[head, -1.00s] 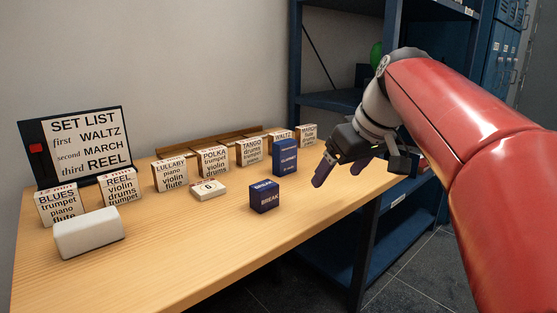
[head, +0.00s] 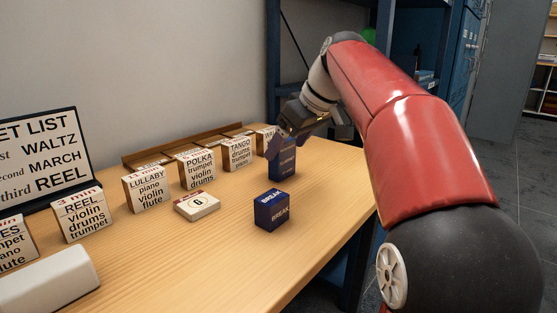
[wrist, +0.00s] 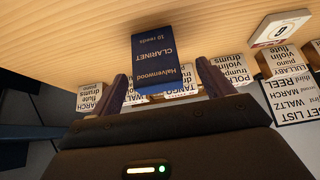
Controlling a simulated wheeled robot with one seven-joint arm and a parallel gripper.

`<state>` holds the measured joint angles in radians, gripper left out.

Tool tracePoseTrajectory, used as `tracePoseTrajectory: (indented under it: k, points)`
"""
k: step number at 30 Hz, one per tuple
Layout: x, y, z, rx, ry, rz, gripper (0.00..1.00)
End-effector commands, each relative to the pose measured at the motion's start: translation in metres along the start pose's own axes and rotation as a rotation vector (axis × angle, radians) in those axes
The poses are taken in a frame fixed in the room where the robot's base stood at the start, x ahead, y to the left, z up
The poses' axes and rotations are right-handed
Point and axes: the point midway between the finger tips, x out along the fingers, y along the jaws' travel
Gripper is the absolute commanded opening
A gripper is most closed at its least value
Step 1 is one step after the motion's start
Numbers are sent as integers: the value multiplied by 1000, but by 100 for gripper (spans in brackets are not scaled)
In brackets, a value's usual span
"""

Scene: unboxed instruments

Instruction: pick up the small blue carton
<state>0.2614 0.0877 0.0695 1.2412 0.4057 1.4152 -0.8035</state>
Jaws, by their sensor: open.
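The small blue carton (head: 283,165) stands upright on the right part of the wooden table. In the wrist view the carton (wrist: 158,62) shows the words "Halvenwood CLARINET 10 reeds", upside down. My gripper (head: 280,142) is at the carton's upper end and hides part of its top in the head view. In the wrist view my gripper (wrist: 164,88) is open, with one finger to each side of the carton's near end. Whether the fingers reach down beside it or touch it, I cannot tell.
A dark blue BREAK block (head: 271,210) stands in front of the carton. A row of lettered cards, including TANGO (head: 237,153), stands behind.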

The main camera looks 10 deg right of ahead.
Motion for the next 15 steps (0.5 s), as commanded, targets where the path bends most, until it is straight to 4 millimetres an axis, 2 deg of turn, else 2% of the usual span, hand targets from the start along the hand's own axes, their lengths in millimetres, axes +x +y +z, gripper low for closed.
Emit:
tracePoseTrajectory:
  k: [10, 15]
  points:
    - [46, 4, -6, -1, 0, -2, 80]
    - [52, 4, -7, 0, 1, 1, 80]
